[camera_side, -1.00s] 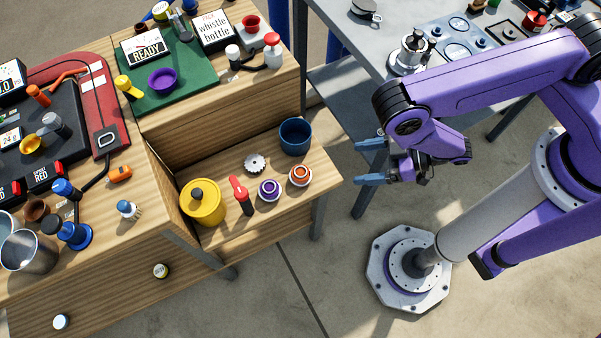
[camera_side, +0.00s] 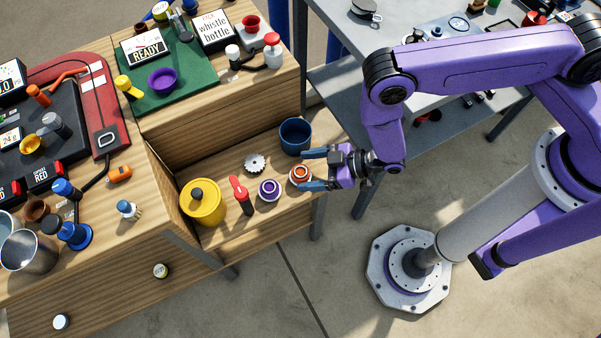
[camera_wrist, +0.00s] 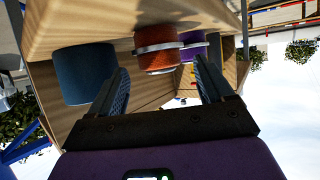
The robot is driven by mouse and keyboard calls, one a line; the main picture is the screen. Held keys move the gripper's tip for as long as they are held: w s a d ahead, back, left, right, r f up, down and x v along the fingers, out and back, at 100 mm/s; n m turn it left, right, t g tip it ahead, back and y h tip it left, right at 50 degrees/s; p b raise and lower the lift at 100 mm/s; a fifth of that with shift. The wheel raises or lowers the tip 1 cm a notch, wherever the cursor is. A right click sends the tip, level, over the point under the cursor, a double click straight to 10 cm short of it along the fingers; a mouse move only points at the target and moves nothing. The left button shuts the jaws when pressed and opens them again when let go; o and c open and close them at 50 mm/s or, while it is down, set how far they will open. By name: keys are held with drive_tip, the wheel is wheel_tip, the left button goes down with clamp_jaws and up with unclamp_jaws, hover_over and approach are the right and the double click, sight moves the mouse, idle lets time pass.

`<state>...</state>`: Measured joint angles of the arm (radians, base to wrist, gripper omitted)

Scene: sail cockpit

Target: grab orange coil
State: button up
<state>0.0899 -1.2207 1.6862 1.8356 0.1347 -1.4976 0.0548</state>
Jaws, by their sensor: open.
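The orange coil (camera_side: 300,174) sits at the right end of the low wooden shelf, with an orange top and a pale ring. In the wrist view the orange coil (camera_wrist: 168,50) shows its ribbed orange side and a metal band, ahead of the gap between my fingers. My gripper (camera_side: 308,169) is open and empty, its two blue fingers pointing left at the coil. In the side view the fingertips overlap the coil's edges; I cannot tell whether they touch it. In the wrist view my gripper (camera_wrist: 160,75) has one finger on each side of the gap.
A dark blue cup (camera_side: 295,137) stands close behind the coil. A purple coil (camera_side: 269,190), a red-capped tool (camera_side: 241,194), a silver gear (camera_side: 255,163) and a yellow canister (camera_side: 202,203) share the shelf. Free floor lies right of the shelf.

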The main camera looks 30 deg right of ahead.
drive_tip(key=shift+x, duration=1.35)
drive_tip(key=c, duration=1.2)
drive_tip(key=shift+o, duration=0.2)
drive_tip(key=shift+r, duration=0.2)
